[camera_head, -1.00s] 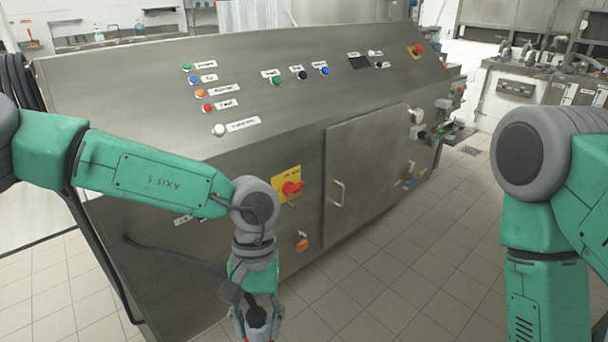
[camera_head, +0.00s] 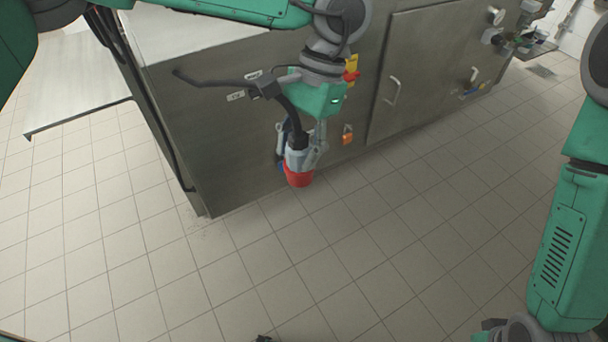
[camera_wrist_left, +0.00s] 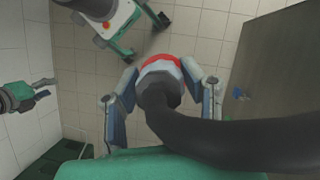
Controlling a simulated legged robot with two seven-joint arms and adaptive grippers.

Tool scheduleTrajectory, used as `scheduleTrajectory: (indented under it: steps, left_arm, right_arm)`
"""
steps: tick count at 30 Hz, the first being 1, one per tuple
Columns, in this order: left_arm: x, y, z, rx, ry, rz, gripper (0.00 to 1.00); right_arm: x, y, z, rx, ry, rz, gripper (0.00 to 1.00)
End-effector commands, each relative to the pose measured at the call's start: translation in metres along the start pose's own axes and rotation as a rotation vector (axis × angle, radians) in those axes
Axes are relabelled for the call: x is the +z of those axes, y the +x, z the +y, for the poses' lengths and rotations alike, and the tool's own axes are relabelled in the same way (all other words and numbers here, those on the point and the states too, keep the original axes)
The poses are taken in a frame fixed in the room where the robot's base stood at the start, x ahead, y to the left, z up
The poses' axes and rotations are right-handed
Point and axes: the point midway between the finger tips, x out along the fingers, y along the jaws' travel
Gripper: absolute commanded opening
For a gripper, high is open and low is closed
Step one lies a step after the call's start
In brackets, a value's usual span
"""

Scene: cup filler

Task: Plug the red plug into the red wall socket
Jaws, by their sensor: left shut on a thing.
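My left gripper (camera_head: 303,152) is shut on the grey body of the red plug (camera_head: 299,178) and holds it in front of the steel machine, red end pointing down. In the left wrist view the fingers sit on both sides of the plug's body (camera_wrist_left: 158,83), with its red rim (camera_wrist_left: 160,60) beyond. A thick black cable (camera_head: 292,112) runs from the plug back toward the machine. I cannot make out a red wall socket in either view. My right gripper (camera_wrist_left: 30,93) shows small at the left of the left wrist view; its finger state is unclear.
The steel machine (camera_head: 230,185) stands close behind the plug. It carries a red-and-yellow switch (camera_head: 352,72), an orange fitting (camera_head: 347,134) and a door with a handle (camera_head: 393,91). The tiled floor (camera_head: 370,250) in front is clear. My right arm hangs at the right.

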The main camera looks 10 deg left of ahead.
Motion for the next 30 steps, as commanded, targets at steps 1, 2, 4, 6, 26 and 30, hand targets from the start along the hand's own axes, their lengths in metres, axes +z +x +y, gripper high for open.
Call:
scheduleTrajectory:
  steps: [1,2,4,6,26,30]
  left_arm:
    - [0.000,-0.009,-0.001,-0.017,0.039,0.002,0.01]
    - [0.000,-0.013,-0.001,-0.027,0.061,0.000,0.01]
    - [0.000,-0.019,-0.001,-0.044,0.101,-0.002,0.01]
    - [0.001,-0.023,-0.002,-0.053,0.126,-0.003,0.01]
    - [-0.040,-0.010,0.009,-0.133,0.323,-0.007,0.01]
    - [-0.064,-0.003,0.015,-0.179,0.430,-0.007,0.01]
  right_arm:
    - [0.000,0.000,0.000,0.000,0.000,0.000,0.40]
    - [0.000,0.000,0.000,0.000,0.000,0.000,0.40]
    - [0.000,0.000,0.000,0.000,-0.001,0.000,0.40]
    - [0.000,0.000,0.000,0.000,0.000,0.000,0.40]
    - [0.000,0.000,0.000,0.000,0.000,0.000,0.40]
    - [0.000,0.000,0.000,0.000,0.000,0.000,0.40]
